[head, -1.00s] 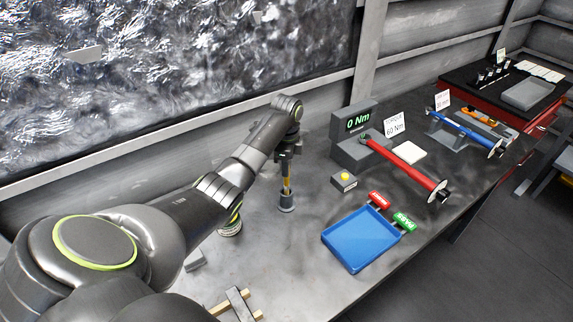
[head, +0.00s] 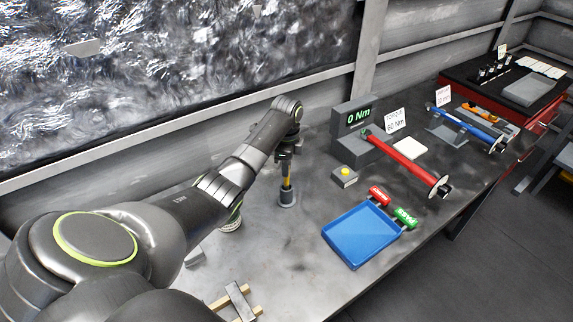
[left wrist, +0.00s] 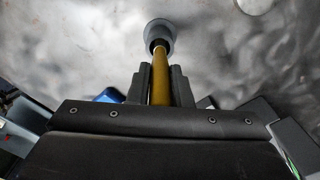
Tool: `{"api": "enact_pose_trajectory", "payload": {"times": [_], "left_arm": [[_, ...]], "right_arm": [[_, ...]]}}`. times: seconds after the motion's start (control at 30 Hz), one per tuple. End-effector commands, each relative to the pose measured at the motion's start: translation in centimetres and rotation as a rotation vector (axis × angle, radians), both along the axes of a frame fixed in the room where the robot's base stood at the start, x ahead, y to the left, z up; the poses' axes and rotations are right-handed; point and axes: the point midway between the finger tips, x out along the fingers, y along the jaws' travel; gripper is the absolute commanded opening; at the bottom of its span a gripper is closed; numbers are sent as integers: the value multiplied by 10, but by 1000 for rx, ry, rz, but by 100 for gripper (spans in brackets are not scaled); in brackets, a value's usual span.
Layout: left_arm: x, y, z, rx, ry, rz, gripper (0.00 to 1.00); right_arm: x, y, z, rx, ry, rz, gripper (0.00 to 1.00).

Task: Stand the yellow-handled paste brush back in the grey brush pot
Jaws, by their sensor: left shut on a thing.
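The yellow-handled paste brush (head: 287,182) is upright in the head view, its lower end inside the grey brush pot (head: 287,198). The pot stands on the bench below my left gripper (head: 285,165). In the left wrist view my left gripper (left wrist: 160,85) is shut on the yellow handle (left wrist: 160,72), and the handle runs into the mouth of the grey pot (left wrist: 159,35). The gripper is above the pot's rim. The brush's bristles are hidden. My right gripper is not in view.
A blue tray (head: 360,237) with red and green tags lies right of the pot. A grey box with a yellow button (head: 345,176), a torque display (head: 356,120) and a red torque wrench (head: 405,160) stand beyond. Bare bench surrounds the pot.

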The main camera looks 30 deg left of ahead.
Motion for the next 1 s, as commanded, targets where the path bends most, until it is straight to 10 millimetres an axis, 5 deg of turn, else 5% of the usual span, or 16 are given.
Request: {"api": "enact_pose_trajectory", "payload": {"times": [1.0], "left_arm": [[0, 0, -21, 0, 0, 0, 0]], "right_arm": [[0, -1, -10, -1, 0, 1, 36]]}}
